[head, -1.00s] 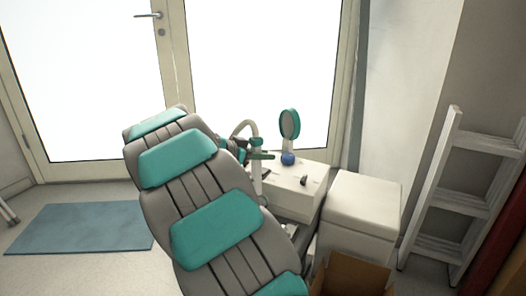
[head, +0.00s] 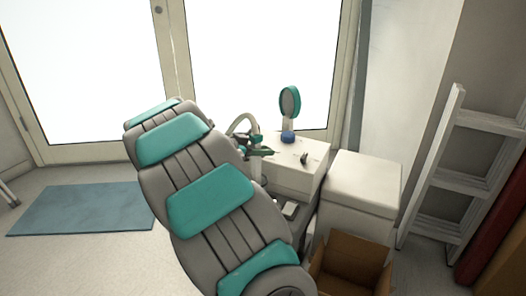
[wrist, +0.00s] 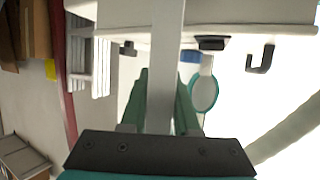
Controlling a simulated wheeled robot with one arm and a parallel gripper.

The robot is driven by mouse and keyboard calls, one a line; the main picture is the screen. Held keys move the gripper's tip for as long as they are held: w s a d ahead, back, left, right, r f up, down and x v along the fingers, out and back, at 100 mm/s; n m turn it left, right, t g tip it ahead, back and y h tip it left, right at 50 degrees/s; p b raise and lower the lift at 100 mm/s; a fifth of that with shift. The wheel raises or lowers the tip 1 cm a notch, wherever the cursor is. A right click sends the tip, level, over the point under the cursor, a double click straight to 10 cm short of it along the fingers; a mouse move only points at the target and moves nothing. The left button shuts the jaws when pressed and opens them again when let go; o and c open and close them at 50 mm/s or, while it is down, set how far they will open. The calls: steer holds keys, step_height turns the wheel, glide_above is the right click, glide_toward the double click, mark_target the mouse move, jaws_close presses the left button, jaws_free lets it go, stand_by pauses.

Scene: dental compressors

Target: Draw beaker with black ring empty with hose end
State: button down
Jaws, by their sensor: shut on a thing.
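My gripper (head: 257,151), with green fingers, is beside the dental chair's backrest, left of the white cabinet. In the wrist view my gripper (wrist: 163,90) is shut on a pale, straight tube, the hose end (wrist: 165,60), which runs up between the fingers. The pale hose (head: 241,121) arches up behind the gripper in the head view. A pale curved length of hose (wrist: 290,133) also shows at the right of the wrist view. I cannot make out a beaker with a black ring in either view. The lower tip of the hose end is not clear in the head view.
The grey dental chair (head: 180,235) with teal pads fills the middle. A round teal-framed mirror (head: 290,102) on a blue base and a small dark item (head: 305,158) stand on the white cabinet (head: 290,178). An open cardboard box (head: 350,268) and white ladder (head: 440,165) are right.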

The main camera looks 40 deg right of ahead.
steer(key=shift+f+b, duration=2.4)
steer(key=shift+b, duration=0.75)
steer(key=shift+d+f+b, duration=0.1)
steer(key=shift+f+b, duration=0.3)
steer(key=shift+b, duration=0.65)
steer(key=shift+r, duration=0.1)
step_height(320, 180, up, 12)
steer(key=p, duration=0.1)
steer(key=shift+r, duration=0.2)
stand_by(0.4)
